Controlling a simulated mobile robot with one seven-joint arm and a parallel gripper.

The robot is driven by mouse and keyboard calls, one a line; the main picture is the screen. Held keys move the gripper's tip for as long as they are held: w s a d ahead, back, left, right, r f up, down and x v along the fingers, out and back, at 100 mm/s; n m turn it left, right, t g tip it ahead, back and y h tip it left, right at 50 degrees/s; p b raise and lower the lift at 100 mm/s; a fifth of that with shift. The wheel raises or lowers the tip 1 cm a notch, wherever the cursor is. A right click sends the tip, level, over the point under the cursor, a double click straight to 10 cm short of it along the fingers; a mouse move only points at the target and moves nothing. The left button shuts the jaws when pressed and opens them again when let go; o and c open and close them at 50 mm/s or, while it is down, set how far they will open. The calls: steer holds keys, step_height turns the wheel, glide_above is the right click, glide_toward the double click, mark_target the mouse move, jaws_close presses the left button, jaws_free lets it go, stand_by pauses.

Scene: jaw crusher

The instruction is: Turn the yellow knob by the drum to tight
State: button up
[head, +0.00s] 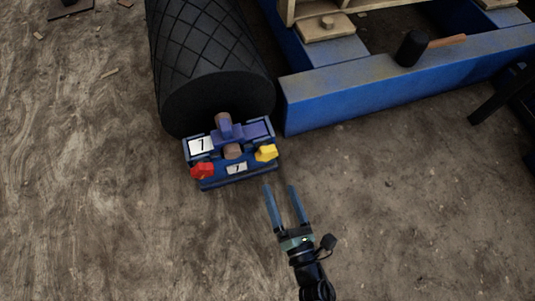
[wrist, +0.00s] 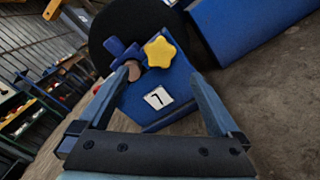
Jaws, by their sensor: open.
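The yellow knob (head: 266,153) sits on the right side of a blue bearing block (head: 208,184) at the end of the black drum (head: 218,97). In the wrist view the yellow knob (wrist: 160,51) is star-shaped and lies ahead of my fingers, between their lines. My gripper (head: 280,189) is open and empty, just below and right of the block, apart from the knob. Its two fingers also show in the wrist view (wrist: 158,88). A red knob (head: 202,171) is on the left side of the same block. The block carries white labels marked 7 (head: 237,168).
A blue steel frame (head: 400,85) stands right of the drum, with a black-headed hammer (head: 411,48) on it. Bare dirt floor (head: 400,210) is open around my gripper. Shelves with small coloured items (wrist: 30,115) stand far left in the wrist view.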

mark_target(268, 156)
steer(key=b+x, duration=0.4)
steer(key=x, duration=0.6)
steer(key=shift+f, duration=0.15)
steer(key=shift+w+a, duration=0.2)
steer(key=shift+w, duration=0.4)
steer(key=c, duration=1.4)
